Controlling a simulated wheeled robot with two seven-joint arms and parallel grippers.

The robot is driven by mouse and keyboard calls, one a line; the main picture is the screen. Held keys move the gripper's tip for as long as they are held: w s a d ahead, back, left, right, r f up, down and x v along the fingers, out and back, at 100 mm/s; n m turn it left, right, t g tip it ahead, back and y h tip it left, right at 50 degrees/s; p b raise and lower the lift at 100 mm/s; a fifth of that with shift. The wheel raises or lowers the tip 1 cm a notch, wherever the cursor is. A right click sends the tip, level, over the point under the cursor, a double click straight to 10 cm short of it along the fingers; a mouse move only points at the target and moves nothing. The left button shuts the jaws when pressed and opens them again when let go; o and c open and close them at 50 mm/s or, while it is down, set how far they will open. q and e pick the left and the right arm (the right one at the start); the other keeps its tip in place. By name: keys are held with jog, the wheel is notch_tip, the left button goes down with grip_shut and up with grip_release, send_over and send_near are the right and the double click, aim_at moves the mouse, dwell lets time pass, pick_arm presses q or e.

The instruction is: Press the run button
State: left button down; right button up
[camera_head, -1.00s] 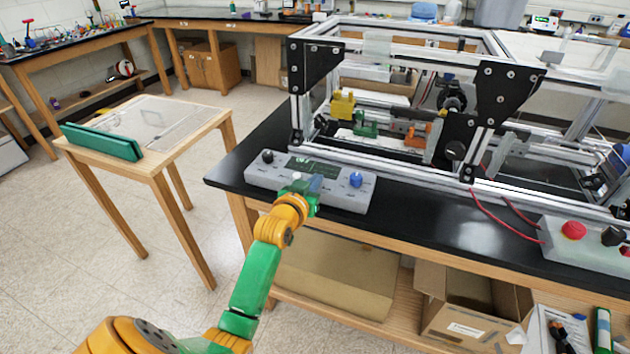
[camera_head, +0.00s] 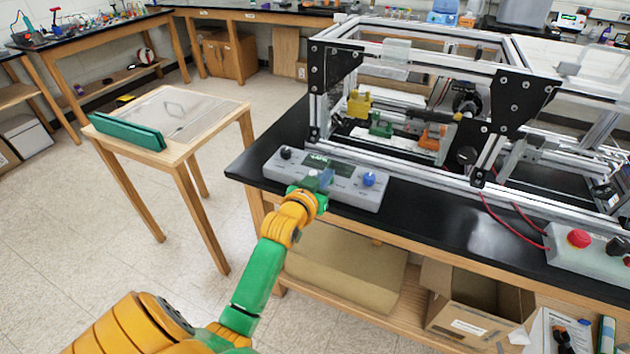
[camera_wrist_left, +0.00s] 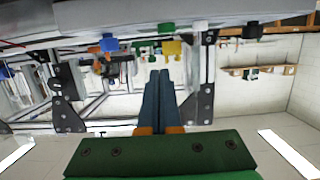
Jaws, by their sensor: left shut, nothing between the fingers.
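A grey control panel (camera_head: 356,196) lies near the black bench's front edge, with a black knob (camera_head: 286,153), a dark display (camera_head: 343,169) and a blue knob (camera_head: 369,179). My left gripper (camera_head: 325,179) is shut and empty, over the middle of the panel, hiding part of its face. Whether it touches the panel is unclear. In the left wrist view, the closed blue-grey fingers (camera_wrist_left: 158,92) point up toward the panel's edge, where a green button (camera_wrist_left: 166,27) and a white button (camera_wrist_left: 200,25) stick out. Which button is the run button cannot be read. My right gripper is out of view.
An aluminium extrusion frame (camera_head: 420,166) with black corner plates stands just behind the panel. A second grey box with a red button (camera_head: 578,238) sits at the right. A small wooden table (camera_head: 205,125) stands to the left, with clear floor between.

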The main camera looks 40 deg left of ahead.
pick_arm(q)
jog(key=v, duration=0.6)
jog(key=shift+s+r, duration=0.15)
jog(key=shift+s, duration=0.2)
jog(key=shift+d, duration=0.1)
jog(key=s+d+f+m+g+h, duration=0.1)
jog(key=s+d+f+g, duration=0.1)
jog(key=f, duration=0.7)
jog(key=s+d+f+g+h, duration=0.1)
jog(key=s+d+f+g, duration=0.1)
jog(key=f, duration=0.7)
jog(key=s+d+f+m+g+h, duration=0.1)
jog(key=s+d+f+g, duration=0.2)
jog(key=f, duration=0.7)
jog(key=s+d+f+m+g, duration=0.1)
jog(key=s+f+g, duration=0.1)
jog(key=s+f, duration=0.3)
jog(key=s+d+f+m+g, duration=0.1)
jog(key=s+f, duration=0.4)
jog(key=s, duration=0.8)
jog(key=s+d+f+m+g, duration=0.1)
jog(key=s+f+g, duration=0.3)
jog(key=s, duration=0.5)
notch_tip(320, 180, down, 2)
jog(key=shift+s+d+f, duration=0.1)
jog(key=shift+s+d, duration=0.25)
jog(key=shift+d, duration=0.05)
